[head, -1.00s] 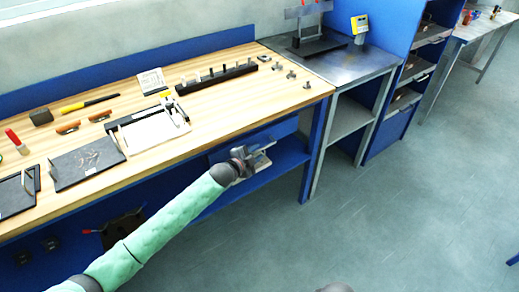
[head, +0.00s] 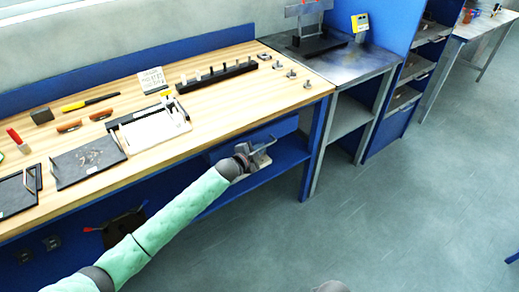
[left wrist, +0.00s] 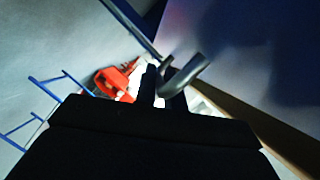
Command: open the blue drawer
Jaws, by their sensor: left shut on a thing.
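The blue drawer (head: 284,127) is under the right end of the wooden workbench. Its front looks close under the bench edge. My left gripper (head: 262,152) is in front of it, at the end of my green arm. A grey bar handle (head: 268,143) shows at the fingers. In the left wrist view, the two dark fingers of my left gripper (left wrist: 164,88) are close together around the curved grey handle (left wrist: 186,74). The blue drawer face (left wrist: 245,45) fills the upper right there. My right gripper is not in view.
The wooden workbench (head: 230,115) carries trays, tools and a black block with pegs (head: 216,76). A metal side table (head: 350,66) stands to the right. The floor (head: 400,200) in front is clear.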

